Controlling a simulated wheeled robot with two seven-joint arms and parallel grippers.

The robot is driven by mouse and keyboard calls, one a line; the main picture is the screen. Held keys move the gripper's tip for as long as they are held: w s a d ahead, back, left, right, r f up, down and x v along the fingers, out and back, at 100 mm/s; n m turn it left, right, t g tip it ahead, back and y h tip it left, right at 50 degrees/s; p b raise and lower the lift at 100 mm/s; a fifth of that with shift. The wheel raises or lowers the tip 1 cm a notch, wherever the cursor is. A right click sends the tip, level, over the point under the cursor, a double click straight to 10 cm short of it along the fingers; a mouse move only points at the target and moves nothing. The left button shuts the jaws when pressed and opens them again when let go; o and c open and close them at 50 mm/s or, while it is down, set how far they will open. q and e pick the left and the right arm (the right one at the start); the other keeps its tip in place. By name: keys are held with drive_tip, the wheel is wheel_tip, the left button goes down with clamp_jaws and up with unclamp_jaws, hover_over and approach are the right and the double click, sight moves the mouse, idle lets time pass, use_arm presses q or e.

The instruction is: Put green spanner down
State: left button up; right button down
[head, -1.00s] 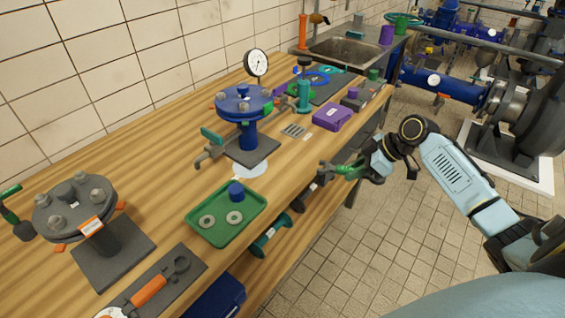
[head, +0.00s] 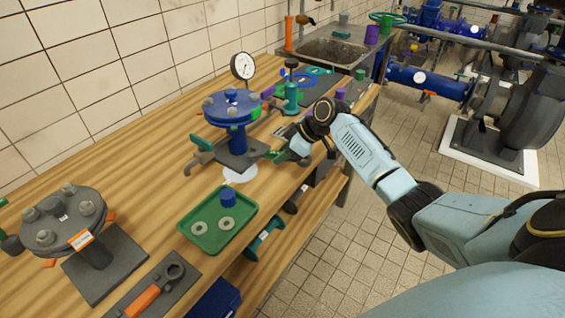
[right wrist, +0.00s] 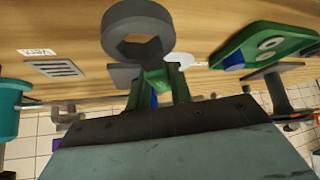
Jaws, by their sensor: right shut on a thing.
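The green spanner is held in my right gripper (head: 279,154). In the head view only a bit of its green handle (head: 271,154) shows, close to the base of the blue flanged stand (head: 232,107). In the right wrist view the spanner's grey ring end (right wrist: 137,35) and green handle (right wrist: 166,84) stick out from the gripper, with the wooden bench (right wrist: 45,30) behind. The gripper is shut on the handle over the bench's front part. I cannot tell the gap between spanner and bench top. My left gripper is not in view.
A green tray (head: 190,238) with two washers and a blue part lies nearer. A pressure gauge (head: 243,66) and a teal pump-like tool (head: 291,98) are beyond the blue stand.

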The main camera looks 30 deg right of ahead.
drive_tip(key=shift+f, duration=1.75)
drive_tip(key=shift+f+b, duration=0.4)
drive_tip(key=shift+b, duration=0.05)
drive_tip(key=c, duration=1.3)
unclamp_jaws()
drive_tip(key=shift+o, duration=0.2)
drive_tip(key=shift+r, duration=0.25)
drive_tip(key=p+v, duration=0.1)
drive_tip(key=v, duration=1.1)
drive_tip(key=shift+r+p, duration=0.2)
drive_tip(key=shift+p, duration=0.2)
